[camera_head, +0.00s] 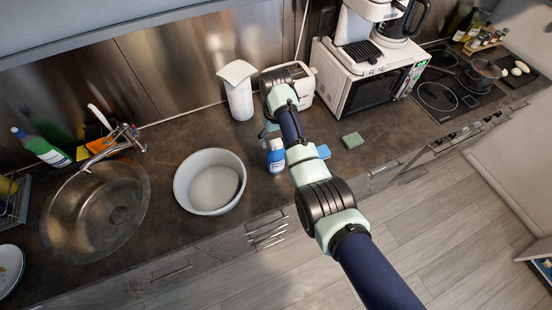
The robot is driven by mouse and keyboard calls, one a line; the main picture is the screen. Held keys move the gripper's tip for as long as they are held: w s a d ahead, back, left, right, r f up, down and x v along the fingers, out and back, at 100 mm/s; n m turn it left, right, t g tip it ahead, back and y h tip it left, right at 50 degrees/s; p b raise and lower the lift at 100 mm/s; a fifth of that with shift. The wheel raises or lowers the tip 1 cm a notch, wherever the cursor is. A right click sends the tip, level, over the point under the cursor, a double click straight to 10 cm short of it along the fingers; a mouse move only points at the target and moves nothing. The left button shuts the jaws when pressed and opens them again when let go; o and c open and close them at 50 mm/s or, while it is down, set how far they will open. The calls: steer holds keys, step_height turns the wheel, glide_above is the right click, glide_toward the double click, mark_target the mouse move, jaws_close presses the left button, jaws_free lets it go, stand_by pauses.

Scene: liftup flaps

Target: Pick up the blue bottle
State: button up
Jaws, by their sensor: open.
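A small blue bottle (276,158) with a white upper part stands upright on the dark counter, just left of my arm and right of the white bowl. My gripper (268,136) is at the end of the arm, close behind the bottle's top in the picture. It is small and partly hidden by the wrist. Its jaws are open, and I see nothing held between them. I cannot tell whether a finger touches the bottle.
A large white bowl (211,181) stands left of the bottle. A blue sponge (323,152) and a green sponge (352,140) lie to the right. A paper towel roll (239,97), toaster (302,88) and microwave (366,82) stand behind. The sink (97,212) is at left.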

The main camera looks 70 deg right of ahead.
mark_target(276, 142)
step_height(276, 142, down, 4)
steer(key=shift+r, duration=0.25)
jaws_close()
